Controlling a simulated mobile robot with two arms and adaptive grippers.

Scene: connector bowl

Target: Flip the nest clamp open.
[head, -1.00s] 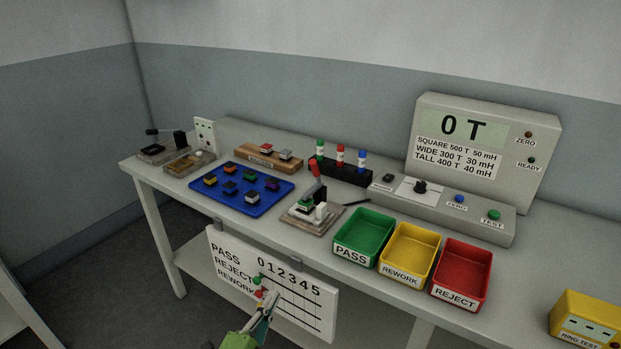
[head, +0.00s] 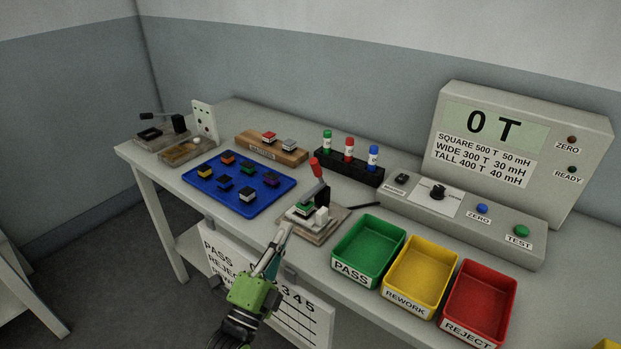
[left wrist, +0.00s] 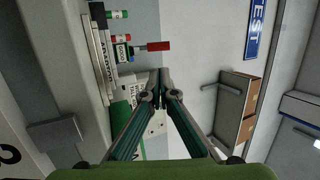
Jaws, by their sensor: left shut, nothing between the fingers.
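The nest clamp (head: 323,193) stands on a small wooden base (head: 325,233) near the table's front edge. Its red handle (head: 316,168) points up with a slight tilt. A green and white part sits in the nest (head: 303,207) beside the clamp. My left gripper (head: 286,226) is shut and empty, its fingertips just in front of the base; I cannot tell whether they touch it. In the left wrist view the shut fingers (left wrist: 161,75) point towards the fixture, and the red handle (left wrist: 157,46) lies beyond their tips. My right gripper is not in view.
The blue tray (head: 207,197) with several parts lies left of the fixture. The green PASS bin (head: 342,268) stands close on its right, with yellow and red bins beyond. A black rack (head: 376,176) of coloured cylinders stands behind. A tally board (head: 312,318) hangs from the front edge.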

